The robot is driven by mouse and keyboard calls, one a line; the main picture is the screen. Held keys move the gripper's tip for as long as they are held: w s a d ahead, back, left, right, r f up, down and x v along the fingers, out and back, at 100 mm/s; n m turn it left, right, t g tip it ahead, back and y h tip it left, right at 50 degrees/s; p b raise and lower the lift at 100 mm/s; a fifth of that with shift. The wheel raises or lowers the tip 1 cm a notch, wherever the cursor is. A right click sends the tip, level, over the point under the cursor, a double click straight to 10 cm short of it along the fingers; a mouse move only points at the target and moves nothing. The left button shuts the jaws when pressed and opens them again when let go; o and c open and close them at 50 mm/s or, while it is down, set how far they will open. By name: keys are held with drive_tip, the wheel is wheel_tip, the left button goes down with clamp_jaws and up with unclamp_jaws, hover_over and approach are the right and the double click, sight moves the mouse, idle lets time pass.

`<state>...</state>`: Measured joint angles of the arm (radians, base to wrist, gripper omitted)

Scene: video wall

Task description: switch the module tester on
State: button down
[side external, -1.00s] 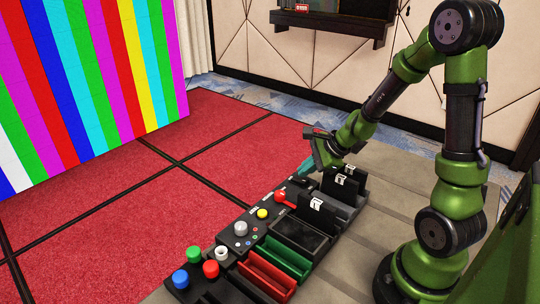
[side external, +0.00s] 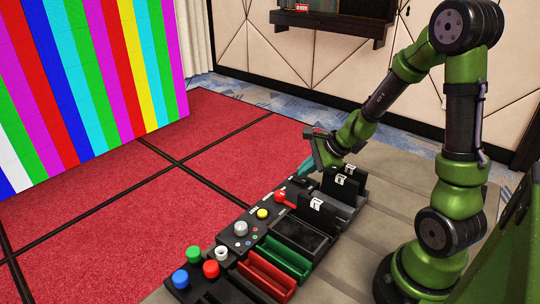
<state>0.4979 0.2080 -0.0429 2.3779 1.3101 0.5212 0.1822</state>
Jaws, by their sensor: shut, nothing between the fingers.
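A row of dark control boxes stands on the table; I cannot tell for sure which part is the module tester. One dark panel (side external: 251,228) carries a grey knob (side external: 240,229), a yellow button (side external: 262,214) and a red-ended lever or knob (side external: 280,196). Any switch there is too small or hidden to make out.
Blue (side external: 181,279), green (side external: 194,254), red (side external: 211,269) and white (side external: 222,253) knobs stand at the near end. Red (side external: 268,276) and green (side external: 287,255) trays and upright black modules (side external: 318,208) line the right side. Red floor (side external: 110,220) lies left, below a striped video wall (side external: 90,90).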

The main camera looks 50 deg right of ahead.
sight(303, 180)
drive_tip(key=shift+f, duration=0.1)
idle(0.3)
drive_tip(key=shift+f, duration=0.3)
drive_tip(key=shift+s+f, duration=0.15)
drive_tip(key=shift+f, duration=0.25)
idle(0.5)
drive_tip(key=shift+r, duration=0.15)
drive_tip(key=shift+r, duration=0.7)
drive_tip(key=shift+w, duration=0.2)
drive_tip(key=shift+w+r, duration=0.2)
drive_tip(key=shift+r, duration=1.05)
drive_tip(key=shift+w+r, duration=0.15)
drive_tip(key=shift+r, duration=1.05)
